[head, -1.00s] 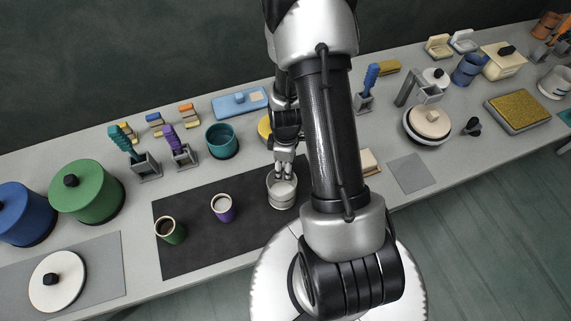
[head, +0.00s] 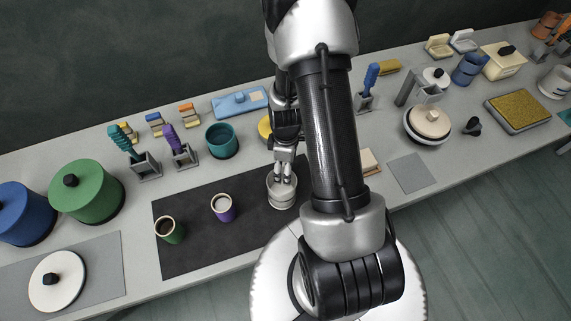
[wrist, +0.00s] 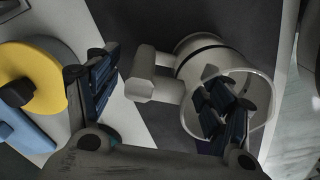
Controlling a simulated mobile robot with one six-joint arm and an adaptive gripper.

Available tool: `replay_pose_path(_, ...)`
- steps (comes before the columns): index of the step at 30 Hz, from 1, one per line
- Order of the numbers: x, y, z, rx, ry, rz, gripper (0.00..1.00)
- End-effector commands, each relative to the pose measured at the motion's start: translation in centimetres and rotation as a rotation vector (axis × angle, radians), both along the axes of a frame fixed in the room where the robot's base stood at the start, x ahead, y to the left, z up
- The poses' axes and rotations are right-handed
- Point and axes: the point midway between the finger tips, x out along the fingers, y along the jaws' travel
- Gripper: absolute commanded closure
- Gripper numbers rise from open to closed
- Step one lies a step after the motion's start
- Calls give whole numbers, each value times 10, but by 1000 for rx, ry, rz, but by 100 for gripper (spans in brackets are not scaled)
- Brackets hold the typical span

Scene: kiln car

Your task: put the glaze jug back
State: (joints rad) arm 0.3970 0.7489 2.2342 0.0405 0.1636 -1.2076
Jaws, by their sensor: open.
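The glaze jug (head: 283,200) is a pale, open vessel standing upright at the right end of the dark mat (head: 205,250). In the wrist view the jug (wrist: 250,80) shows a blocky pale handle (wrist: 152,80) on its left side. My gripper (head: 285,180) is right above the jug in the head view. In the wrist view my gripper (wrist: 158,68) is open, with one finger left of the handle and the other over or inside the jug's mouth. I cannot tell whether either finger touches the jug.
A purple cup (head: 226,215) and a green cup (head: 176,237) stand left of the jug on the mat. A teal pot (head: 222,148) and a yellow round thing (head: 264,128) stand behind. A bare grey pad (head: 411,173) lies to the right. My arm hides part of the table.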

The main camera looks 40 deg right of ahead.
Motion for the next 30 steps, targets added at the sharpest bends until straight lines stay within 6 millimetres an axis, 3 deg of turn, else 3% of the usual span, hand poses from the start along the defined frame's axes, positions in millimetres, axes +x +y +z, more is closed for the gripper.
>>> replay_pose_path(11,0,0,1,0,0,0,26)
replay_pose_path(30,0,0,26,-1,-1,0,26)
